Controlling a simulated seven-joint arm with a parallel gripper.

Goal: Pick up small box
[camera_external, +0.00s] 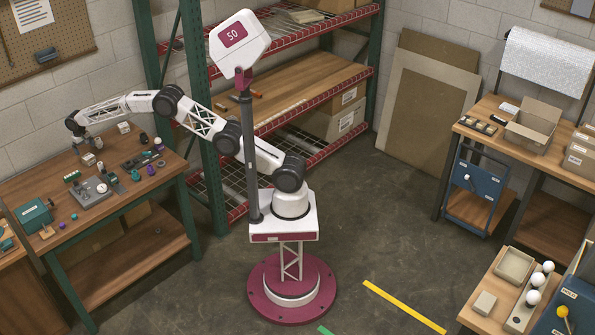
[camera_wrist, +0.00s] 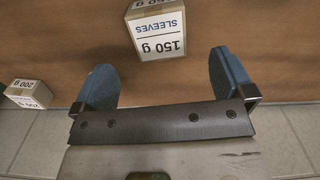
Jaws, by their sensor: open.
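Two small boxes show in the wrist view. A box labelled "150 g SLEEVES" (camera_wrist: 157,32) stands at the top, ahead of the gap between my fingers and apart from them. A smaller-looking box marked "200 g" (camera_wrist: 28,93) lies to the left, near the edge of the wooden surface. My gripper (camera_wrist: 166,80) is open and empty, its two blue fingers spread wide. In the external view small pale boxes stand on the left workbench, one near its back edge (camera_external: 124,127) and one under my wrist (camera_external: 88,158). My fingertips are hard to make out there.
The left workbench (camera_external: 165,182) also holds a grey fixture (camera_external: 91,193), a teal case (camera_external: 33,216) and several small loose parts. A green-posted shelf rack (camera_external: 203,150) stands close to its right. Wall and pegboard lie behind.

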